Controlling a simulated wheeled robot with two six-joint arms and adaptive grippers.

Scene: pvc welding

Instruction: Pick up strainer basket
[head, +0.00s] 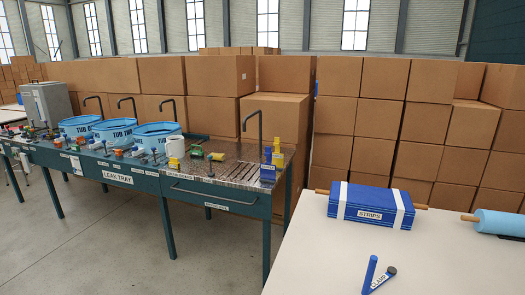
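I cannot pick out a strainer basket for certain. Several small parts lie along the dark green workbench (145,180) at the left, too small to tell apart. Neither of my grippers shows in the head view.
Blue tubs (157,136) with black taps line the bench; a white container (175,146) and yellow bottle (278,158) stand farther right. A white table (440,262) at front right holds a blue strips bundle (370,204) and a blue roll (500,222). Stacked boxes close off the back.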

